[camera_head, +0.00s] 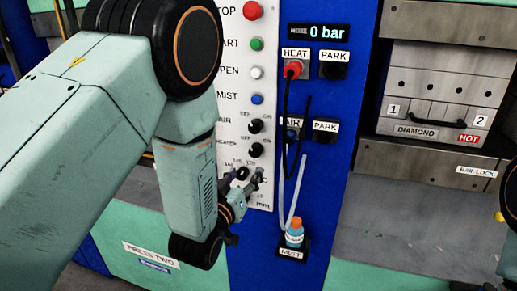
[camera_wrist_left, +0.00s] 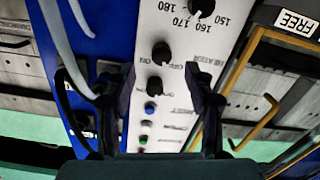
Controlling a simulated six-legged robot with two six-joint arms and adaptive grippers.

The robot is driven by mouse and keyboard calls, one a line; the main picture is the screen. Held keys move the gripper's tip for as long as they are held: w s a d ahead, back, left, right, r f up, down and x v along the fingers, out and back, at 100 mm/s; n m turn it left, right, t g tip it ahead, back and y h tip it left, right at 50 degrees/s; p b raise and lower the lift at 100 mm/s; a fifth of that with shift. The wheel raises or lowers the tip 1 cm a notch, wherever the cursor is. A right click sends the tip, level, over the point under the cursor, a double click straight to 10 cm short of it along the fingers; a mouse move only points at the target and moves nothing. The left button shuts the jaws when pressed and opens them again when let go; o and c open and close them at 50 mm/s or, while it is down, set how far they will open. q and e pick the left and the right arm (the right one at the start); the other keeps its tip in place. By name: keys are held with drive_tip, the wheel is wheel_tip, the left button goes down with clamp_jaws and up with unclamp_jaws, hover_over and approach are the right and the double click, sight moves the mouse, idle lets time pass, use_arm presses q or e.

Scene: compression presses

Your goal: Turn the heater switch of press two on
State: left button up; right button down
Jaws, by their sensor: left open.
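The heater switch (camera_head: 256,149) is a black knob on the white control panel (camera_head: 262,75), below the similar air knob (camera_head: 255,126). The left wrist view shows the panel upside down, with the heater switch (camera_wrist_left: 161,53) between my fingertips in the picture and OFF and ON printed beside it. Which mark it points to is too small to tell. My left gripper (camera_head: 254,183) is open and empty, low in front of the panel, by the temperature dial (camera_head: 242,173). Its fingers (camera_wrist_left: 160,82) show apart, with no visible contact on the knob. My right gripper is out of view.
Stop, start, open and mist buttons (camera_head: 256,99) line the panel above. On the blue column (camera_head: 345,80) hang hoses and a mist bottle (camera_head: 294,234). A PRESS TWO sign (camera_head: 150,253) is at lower left. A hot diamond mould (camera_head: 432,110) sits at right.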

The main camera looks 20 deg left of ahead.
sight(253, 154)
use_arm(q)
drive_tip(key=w, duration=0.2)
drive_tip(key=w+a+r, duration=0.1)
drive_tip(key=shift+w+n+t+p, duration=0.3)
drive_tip(key=shift+w, duration=0.05)
drive_tip(key=w, duration=0.1)
drive_tip(key=w+d, duration=0.1)
drive_tip(key=w, duration=0.1)
drive_tip(key=shift+w+p, duration=0.3)
drive_tip(key=shift+w, duration=0.3)
drive_tip(key=shift+w+a+f, duration=0.2)
drive_tip(key=shift+a, duration=0.05)
drive_tip(key=shift+s, duration=0.1)
